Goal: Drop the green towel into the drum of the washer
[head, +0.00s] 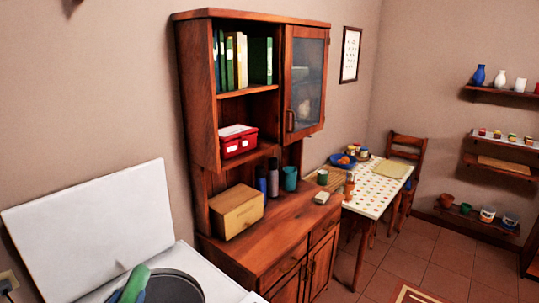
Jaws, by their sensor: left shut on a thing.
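The white top-loading washer (205,262) stands at the lower left with its lid (95,225) raised against the wall. Its round dark drum opening (175,287) is cut off by the bottom edge. The green towel (134,283) is bunched up at the left rim of the opening in the picture. My left gripper (117,296) is shut on the towel, mostly hidden by it and the frame's edge. I cannot tell how high the towel is above the drum. My right gripper is not in view.
A tall wooden cabinet (265,245) stands right beside the washer, with a wooden box (237,211), bottles and a teal cup (290,178) on its counter. A dining table (375,190) and a chair stand farther back. The tiled floor at the right is mostly open.

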